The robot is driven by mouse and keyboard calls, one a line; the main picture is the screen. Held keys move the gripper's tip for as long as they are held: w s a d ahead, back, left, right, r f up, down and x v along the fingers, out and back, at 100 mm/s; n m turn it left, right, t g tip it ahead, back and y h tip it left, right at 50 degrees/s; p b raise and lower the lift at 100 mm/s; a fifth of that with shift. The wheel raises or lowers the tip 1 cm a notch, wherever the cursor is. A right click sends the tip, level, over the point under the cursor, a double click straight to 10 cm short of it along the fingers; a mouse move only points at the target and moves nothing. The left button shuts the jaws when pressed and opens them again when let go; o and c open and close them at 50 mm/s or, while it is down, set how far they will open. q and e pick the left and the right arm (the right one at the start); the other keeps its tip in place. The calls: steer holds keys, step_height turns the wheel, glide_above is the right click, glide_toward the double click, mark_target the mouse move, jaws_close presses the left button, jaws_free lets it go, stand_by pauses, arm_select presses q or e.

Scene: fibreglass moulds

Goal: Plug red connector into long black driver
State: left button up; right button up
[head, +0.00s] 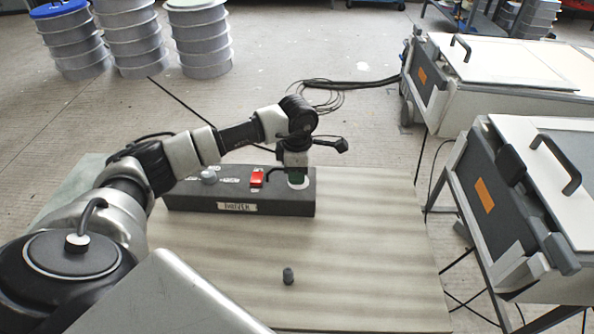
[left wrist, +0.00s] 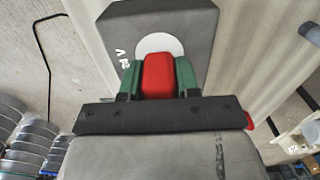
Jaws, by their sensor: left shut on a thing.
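The long black driver (head: 240,207) is a low dark box with a white label on its front, lying on the table. A white round patch (head: 304,185) is on its top near the right end. My left gripper (head: 297,178) points down over this patch. In the left wrist view the green fingers of my left gripper (left wrist: 158,78) are shut on the red connector (left wrist: 158,75). The connector lies in front of the white patch on the driver (left wrist: 185,18). I cannot tell whether it touches or enters the driver. My right gripper is not in view.
A small dark cylinder (head: 288,275) stands on the light table (head: 380,240). Grey machines (head: 530,190) stand to the right. Stacked drums (head: 135,45) are at the back left.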

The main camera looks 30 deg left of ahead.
arm_select(q)
steer(key=shift+f+b, duration=0.45)
steer(key=shift+f, duration=0.1)
steer(key=o, duration=0.9)
steer(key=shift+o, duration=0.2)
step_height(320, 180, up, 11)
steer(key=shift+f, duration=0.1)
stand_by(0.4)
